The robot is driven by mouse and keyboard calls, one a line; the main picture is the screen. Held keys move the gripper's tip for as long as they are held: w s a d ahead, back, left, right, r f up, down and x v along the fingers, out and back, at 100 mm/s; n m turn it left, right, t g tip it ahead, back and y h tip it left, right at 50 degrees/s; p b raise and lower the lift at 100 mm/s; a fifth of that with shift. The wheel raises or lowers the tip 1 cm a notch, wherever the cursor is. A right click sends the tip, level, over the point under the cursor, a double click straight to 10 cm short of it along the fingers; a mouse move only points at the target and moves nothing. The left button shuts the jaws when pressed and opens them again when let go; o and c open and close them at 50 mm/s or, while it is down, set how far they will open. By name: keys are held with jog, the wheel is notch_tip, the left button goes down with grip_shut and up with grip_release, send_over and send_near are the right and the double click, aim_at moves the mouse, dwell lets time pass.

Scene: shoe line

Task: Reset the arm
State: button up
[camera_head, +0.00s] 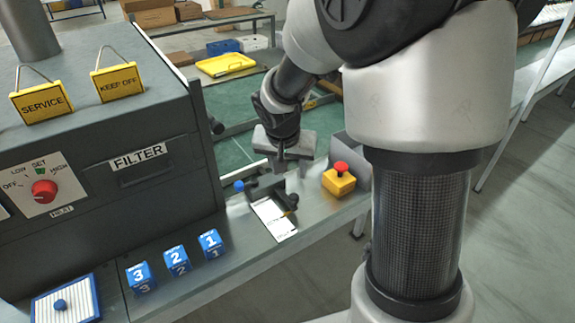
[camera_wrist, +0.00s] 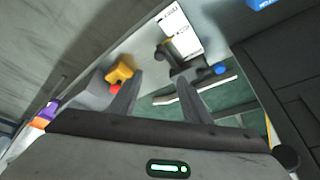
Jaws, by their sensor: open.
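My gripper (camera_head: 291,170) hangs over the far end of the grey metal bench, near a white paper card (camera_head: 270,216) and a red-and-yellow stop button (camera_head: 339,179). In the wrist view, the two fingers of my gripper (camera_wrist: 158,82) are apart with nothing between them. My arm reaches across the right half of the head view and hides part of the background. The stop button (camera_wrist: 120,72) lies beyond the left finger in the wrist view, and a dark clamp-like fixture with a blue knob (camera_wrist: 220,68) lies beyond the right finger.
A grey machine (camera_head: 110,150) with a red dial (camera_head: 44,191) fills the left side. Blue numbered blocks (camera_head: 175,260) and a blue-framed filter (camera_head: 66,303) lie before it. SERVICE (camera_head: 42,103) and KEEP OFF (camera_head: 117,82) signs stand on top. A yellow tray (camera_head: 226,64) lies behind.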

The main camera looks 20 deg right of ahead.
jog(key=shift+r, duration=0.1)
jog(key=s+a+r+n+t+y+p, duration=0.1)
jog(key=s+r+n+p, duration=0.4)
jog(key=s+r, duration=1.7)
notch_tip(320, 180, up, 3)
jog(key=a+y+p, duration=0.1)
jog(key=p, duration=0.4)
jog(key=shift+s+a+t, duration=0.15)
jog(key=shift+s+t, duration=0.15)
jog(key=shift+s, duration=0.1)
